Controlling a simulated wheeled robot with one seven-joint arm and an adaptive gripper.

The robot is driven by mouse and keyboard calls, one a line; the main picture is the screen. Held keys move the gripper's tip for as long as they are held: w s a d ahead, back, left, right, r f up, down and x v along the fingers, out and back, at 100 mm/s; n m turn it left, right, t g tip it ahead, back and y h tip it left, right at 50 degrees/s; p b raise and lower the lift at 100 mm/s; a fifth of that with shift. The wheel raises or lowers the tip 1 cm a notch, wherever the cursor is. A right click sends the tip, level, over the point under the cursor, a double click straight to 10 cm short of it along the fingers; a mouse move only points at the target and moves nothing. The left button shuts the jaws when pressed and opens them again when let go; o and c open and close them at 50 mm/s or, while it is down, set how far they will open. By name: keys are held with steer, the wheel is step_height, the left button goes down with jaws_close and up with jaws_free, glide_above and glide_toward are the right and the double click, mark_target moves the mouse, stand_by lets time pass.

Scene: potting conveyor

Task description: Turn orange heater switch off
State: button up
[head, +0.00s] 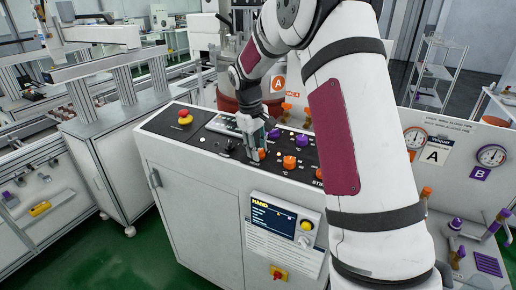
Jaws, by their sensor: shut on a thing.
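My gripper (257,150) points down at the black top panel of the control cabinet, left of the middle. Its fingers are shut on a small orange control (262,154), likely the orange heater switch; only a bit of it shows between and beside the fingers. The switch's exact position is hidden. An orange knob (289,162) sits just to the right of the gripper, apart from it.
Purple knobs (302,140) stand on the panel behind the orange one. A red emergency button (184,117) is at the panel's left end. A display (282,218) marked HAND hangs on the cabinet front. Gauges are on the right wall.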

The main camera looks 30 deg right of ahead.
mark_target(251, 162)
steer(key=n, duration=0.4)
steer(key=shift+a+n, duration=0.1)
steer(key=shift+n, duration=0.2)
steer(key=n+p, duration=0.1)
steer(key=n, duration=0.3)
steer(key=shift+s+n+h, duration=0.1)
steer(key=shift+n+h, duration=0.2)
steer(key=shift+n, duration=0.1)
steer(key=o, duration=1.2)
steer(key=shift+c, duration=0.2)
steer(key=shift+a, duration=0.1)
steer(key=v, duration=1.2)
steer(key=shift+s, duration=0.2)
